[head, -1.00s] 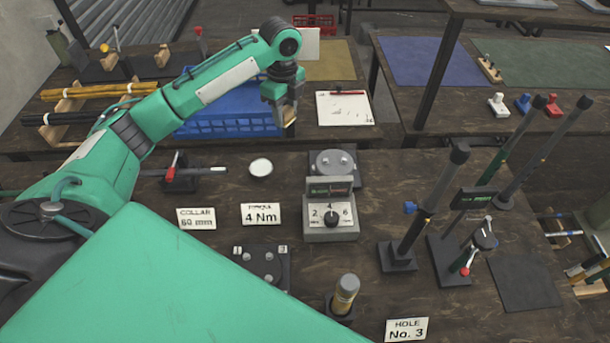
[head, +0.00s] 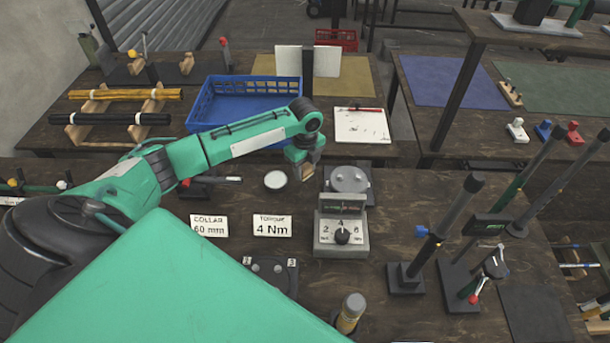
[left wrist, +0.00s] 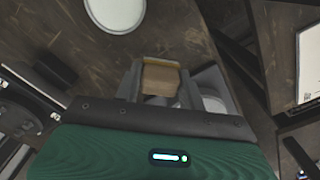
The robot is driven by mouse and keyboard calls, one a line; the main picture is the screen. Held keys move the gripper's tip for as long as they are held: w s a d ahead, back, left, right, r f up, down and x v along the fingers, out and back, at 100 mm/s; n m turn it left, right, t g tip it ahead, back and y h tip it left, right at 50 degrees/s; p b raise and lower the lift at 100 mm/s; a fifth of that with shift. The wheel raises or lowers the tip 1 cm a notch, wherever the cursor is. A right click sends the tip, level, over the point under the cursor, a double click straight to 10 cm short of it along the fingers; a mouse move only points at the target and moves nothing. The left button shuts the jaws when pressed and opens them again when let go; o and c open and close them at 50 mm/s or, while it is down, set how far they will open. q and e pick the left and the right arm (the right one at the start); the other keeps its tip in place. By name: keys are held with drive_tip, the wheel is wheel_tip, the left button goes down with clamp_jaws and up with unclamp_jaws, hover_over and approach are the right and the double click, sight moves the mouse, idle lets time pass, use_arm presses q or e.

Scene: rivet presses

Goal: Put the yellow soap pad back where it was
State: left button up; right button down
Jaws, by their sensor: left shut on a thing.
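My left gripper (head: 307,174) is over the near bench, between a round white dish (head: 275,180) and the grey torque tester (head: 341,232). It is shut on a small tan-yellow block, which I take to be the yellow soap pad (left wrist: 160,80). In the left wrist view the pad sits between the two fingertips (left wrist: 160,88), and the white dish (left wrist: 115,10) is beyond it at the top. The height of the pad above the bench is hard to tell. My right gripper is not in view.
A round grey plate fixture (head: 348,180) stands just right of the gripper. A blue crate (head: 240,104) and a white sheet with a red pen (head: 362,126) are on the far bench. Upright tools (head: 440,225) stand to the right.

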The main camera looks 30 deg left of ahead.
sight(305, 177)
use_arm(q)
wheel_tip(305, 177, down, 4)
drive_tip(key=shift+f+p, duration=0.1)
drive_tip(key=shift+p, duration=0.25)
drive_tip(key=shift+f, duration=0.1)
drive_tip(key=o, duration=0.9)
wheel_tip(305, 177, up, 12)
drive_tip(key=shift+r+b, duration=0.15)
drive_tip(key=shift+b, duration=0.7)
drive_tip(key=shift+s, duration=0.1)
